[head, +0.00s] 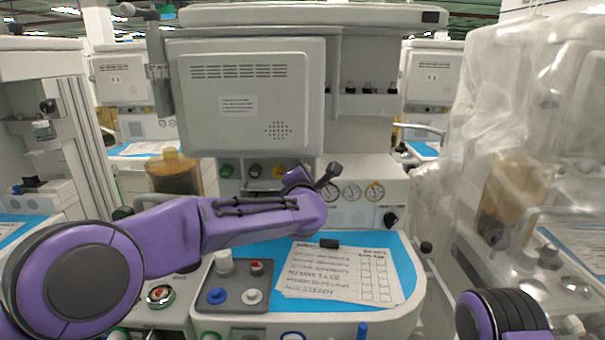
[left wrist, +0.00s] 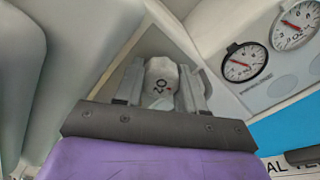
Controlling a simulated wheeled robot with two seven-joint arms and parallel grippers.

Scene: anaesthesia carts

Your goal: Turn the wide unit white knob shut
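In the left wrist view a white knob (left wrist: 161,78), marked with dark characters and a small red dot, sits in a recess of the cart panel. My left gripper (left wrist: 162,92) has one grey finger on each side of this knob, with narrow gaps seeming to show between fingers and knob. In the head view my left gripper (head: 318,178) is at the front panel of the large middle cart (head: 365,170); my purple arm hides the white knob there. My right gripper is out of view; only part of my right arm shows at the lower right.
Round gauges (head: 352,191) are right of my left gripper. Green, black and yellow knobs (head: 255,171) are left of it. Below lie a blue worktop (head: 405,262), a paper checklist (head: 340,273) and a grey tray (head: 235,302) with several knobs. A plastic-covered cart (head: 530,150) stands right.

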